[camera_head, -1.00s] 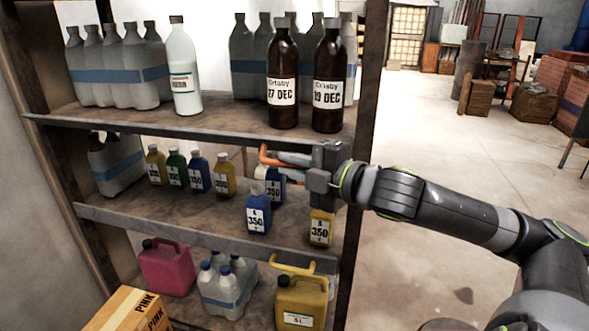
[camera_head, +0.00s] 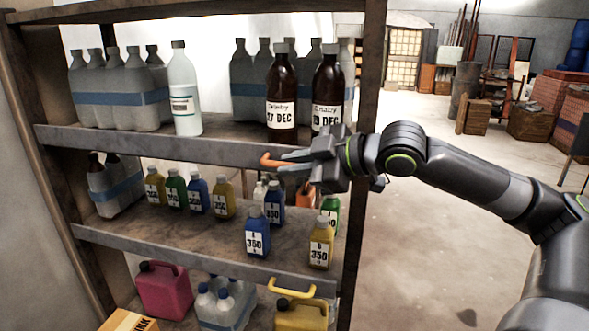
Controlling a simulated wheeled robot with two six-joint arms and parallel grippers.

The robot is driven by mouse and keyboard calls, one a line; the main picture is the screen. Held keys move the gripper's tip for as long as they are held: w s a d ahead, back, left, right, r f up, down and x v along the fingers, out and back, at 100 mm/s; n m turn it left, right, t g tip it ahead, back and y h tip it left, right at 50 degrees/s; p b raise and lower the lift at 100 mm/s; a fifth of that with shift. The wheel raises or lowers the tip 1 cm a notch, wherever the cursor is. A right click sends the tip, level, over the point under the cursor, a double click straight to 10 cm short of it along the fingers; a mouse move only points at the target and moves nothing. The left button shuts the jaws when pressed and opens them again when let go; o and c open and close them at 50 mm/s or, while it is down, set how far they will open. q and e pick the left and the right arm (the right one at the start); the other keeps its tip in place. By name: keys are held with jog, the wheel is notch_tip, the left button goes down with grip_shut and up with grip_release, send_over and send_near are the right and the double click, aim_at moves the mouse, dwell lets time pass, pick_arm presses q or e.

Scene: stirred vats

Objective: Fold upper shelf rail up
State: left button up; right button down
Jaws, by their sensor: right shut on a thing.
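The upper shelf rail (camera_head: 160,145) is a grey board along the front of the top shelf. An orange handle (camera_head: 268,161) sits at the rail's right part. My right gripper (camera_head: 290,162) comes in from the right and is shut on this handle; its fingers partly hide the grip and the rail's right end. My left gripper is out of view.
Two brown bottles (camera_head: 282,95) and a white bottle (camera_head: 185,95) stand behind the rail. Small blue and yellow bottles (camera_head: 320,245) stand on the shelf below, near a lower rail (camera_head: 180,253) with a yellow handle (camera_head: 291,289). Floor (camera_head: 420,240) right of the shelf is clear.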

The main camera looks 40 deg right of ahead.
jog(key=shift+w+d+r, duration=0.1)
jog(key=shift+r, duration=0.05)
dwell(0.4)
jog(key=c, duration=1.7)
grip_release()
jog(key=shift+w, duration=0.15)
